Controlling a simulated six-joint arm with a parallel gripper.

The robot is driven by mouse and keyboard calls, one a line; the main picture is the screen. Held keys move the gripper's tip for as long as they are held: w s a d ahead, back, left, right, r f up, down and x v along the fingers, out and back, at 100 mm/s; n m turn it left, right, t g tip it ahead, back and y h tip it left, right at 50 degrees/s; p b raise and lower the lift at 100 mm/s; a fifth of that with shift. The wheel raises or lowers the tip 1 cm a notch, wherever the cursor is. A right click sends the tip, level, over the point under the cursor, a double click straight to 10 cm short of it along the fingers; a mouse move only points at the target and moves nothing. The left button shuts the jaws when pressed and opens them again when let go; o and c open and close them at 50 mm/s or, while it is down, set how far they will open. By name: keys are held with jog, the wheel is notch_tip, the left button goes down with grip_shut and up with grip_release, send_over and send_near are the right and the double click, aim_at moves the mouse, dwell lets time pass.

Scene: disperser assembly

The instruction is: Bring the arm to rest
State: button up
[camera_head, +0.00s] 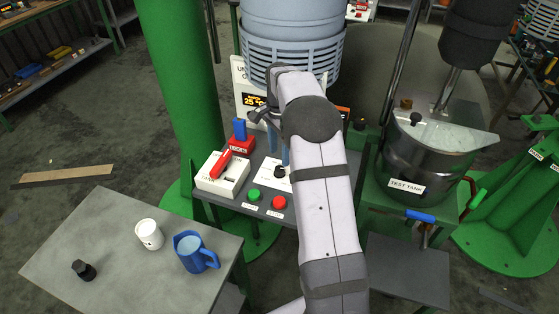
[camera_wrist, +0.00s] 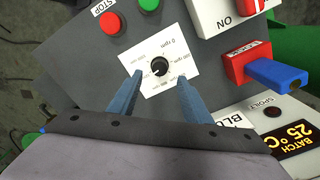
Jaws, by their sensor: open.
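My gripper (camera_wrist: 155,92) is open in the wrist view, with its two blue fingers spread on either side of the black speed knob (camera_wrist: 160,67). The knob sits on a white dial plate (camera_wrist: 186,72), and nothing is seen between the fingers but the dial. I cannot tell whether the fingertips touch the plate. In the head view my arm (camera_head: 325,190) reaches over the control panel. The fingers are mostly hidden behind it there, and the dial plate (camera_head: 276,172) shows just left of it.
Green (camera_head: 253,195) and red (camera_head: 279,202) buttons, a red switch (camera_head: 221,162) and a blue lever (camera_head: 239,128) sit near the dial. The test tank (camera_head: 420,155) stands right. A side table (camera_head: 125,255) holds a blue jug (camera_head: 192,253), a white jar (camera_head: 149,234) and a black part (camera_head: 83,270).

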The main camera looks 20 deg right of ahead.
jog(key=shift+r, duration=0.6)
jog(key=shift+s+a, duration=0.2)
jog(key=shift+a, duration=0.1)
jog(key=s+a+n, duration=0.4)
jog(key=s+n, duration=0.1)
jog(key=s, duration=0.4)
jog(key=s+a+f+n, duration=0.1)
jog(key=s+a+n, duration=0.4)
jog(key=s, duration=0.4)
jog(key=s+a+f+n, duration=0.1)
jog(key=s+a+n, duration=0.4)
jog(key=s, duration=0.5)
jog(key=shift+a+n, duration=0.15)
jog(key=shift+n, duration=0.45)
